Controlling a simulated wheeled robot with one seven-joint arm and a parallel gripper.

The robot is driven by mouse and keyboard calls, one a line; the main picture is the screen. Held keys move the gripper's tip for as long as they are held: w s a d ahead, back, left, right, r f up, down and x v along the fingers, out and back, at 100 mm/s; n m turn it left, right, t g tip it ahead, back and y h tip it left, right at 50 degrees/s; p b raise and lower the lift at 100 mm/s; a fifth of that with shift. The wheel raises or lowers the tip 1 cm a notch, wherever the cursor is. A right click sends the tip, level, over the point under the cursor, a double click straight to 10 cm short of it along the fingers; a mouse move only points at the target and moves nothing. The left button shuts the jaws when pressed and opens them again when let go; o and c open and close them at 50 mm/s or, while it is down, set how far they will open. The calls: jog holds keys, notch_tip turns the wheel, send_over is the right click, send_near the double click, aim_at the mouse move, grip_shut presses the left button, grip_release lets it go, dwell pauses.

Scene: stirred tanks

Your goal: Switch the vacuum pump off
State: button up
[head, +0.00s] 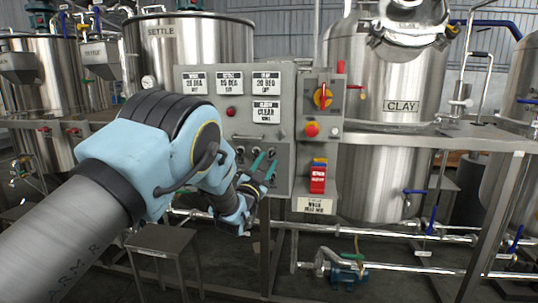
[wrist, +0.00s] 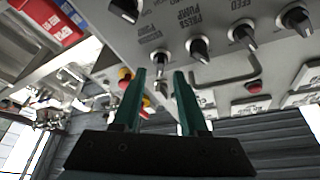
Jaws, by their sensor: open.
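The grey control panel (head: 235,110) stands in front of the tanks, with a row of black knobs and a small switch along its lower part. My gripper (head: 266,159) is open in front of that lower part, with green fingers. In the wrist view, the open fingertips (wrist: 160,74) appear on either side of a small metal-stemmed switch (wrist: 160,66); nothing is held, and I cannot tell whether they touch it. Black knobs labelled press pump (wrist: 199,48) and feed (wrist: 243,36) lie to its right.
Red tags (head: 318,180) hang below. A bent handle (wrist: 228,80) projects from the panel near the knobs. Pipes and a blue pump (head: 348,273) lie low down.

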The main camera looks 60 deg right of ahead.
aim_at(272, 154)
jog(key=shift+x, duration=1.5)
grip_shut()
